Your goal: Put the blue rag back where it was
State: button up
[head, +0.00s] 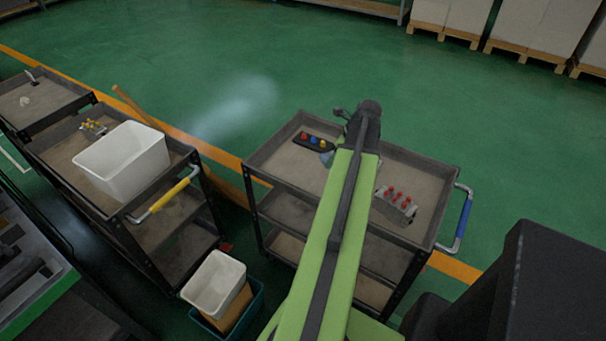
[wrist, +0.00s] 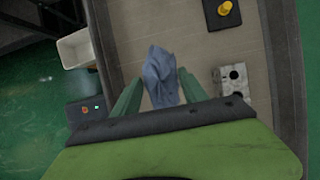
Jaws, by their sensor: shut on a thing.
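The blue rag (wrist: 160,76) is a crumpled grey-blue cloth in the middle of the wrist view. My gripper (wrist: 160,90) has its two green fingers on either side of the rag and is shut on it. The rag shows over a grey-brown tray surface (wrist: 205,50); I cannot tell whether it touches it. In the head view my green arm reaches over the right cart (head: 285,165) and hides most of my gripper. A small bluish patch shows left of the arm there, too small to be sure it is the rag.
The right cart carries a dark block with red, blue and yellow knobs (head: 314,141) and a metal block with red knobs (head: 395,203). Left stands another cart with a white bin (head: 123,162). A smaller white bin (head: 213,284) stands between the carts.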

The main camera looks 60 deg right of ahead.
jog(key=shift+w+d+f, duration=0.1)
jog(key=shift+w+f, duration=0.05)
jog(key=shift+f, duration=0.05)
jog(key=b, duration=0.7)
send_near(301, 173)
jog(key=shift+w+d+f, duration=0.25)
jog(key=shift+w+f, duration=0.65)
jog(key=shift+w, duration=0.35)
jog(key=shift+a+f+b, duration=0.1)
jog(key=shift+f+b, duration=2)
jog(key=o, duration=1.2)
jog(key=shift+r, duration=0.1)
jog(key=p+v, duration=1.6)
jog(key=v, duration=0.1)
jog(key=shift+r+p, duration=0.3)
jog(key=shift+r, duration=0.05)
jog(key=shift+f, duration=0.1)
